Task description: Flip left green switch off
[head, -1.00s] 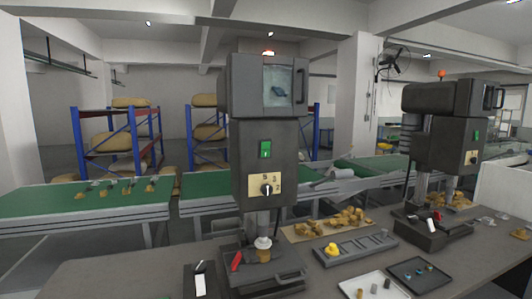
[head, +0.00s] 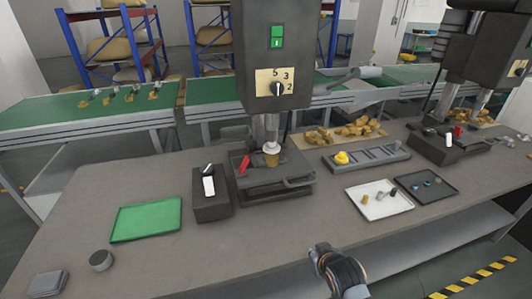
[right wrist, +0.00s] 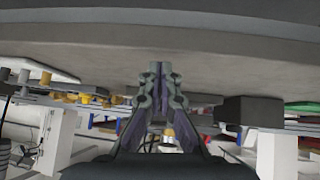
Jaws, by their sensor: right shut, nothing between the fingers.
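The left green switch (head: 277,37) is a small green rocker with a white mark. It sits on the front of the dark left press head (head: 250,75), above a yellow dial plate (head: 266,82) with a black knob. Whether the switch is on or off is too small to tell. My right gripper (head: 325,258) shows in the head view at the bottom middle, by the table's front edge, well below and apart from the switch. In the right wrist view its fingers (right wrist: 160,75) are together and empty. My left gripper is out of view.
On the table (head: 150,245) stand a black box with a white rocker (head: 210,195), a green tray (head: 147,220), a white tray (head: 380,200) and a dark tray (head: 427,188). A second press (head: 475,60) stands at right. The table's front middle is clear.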

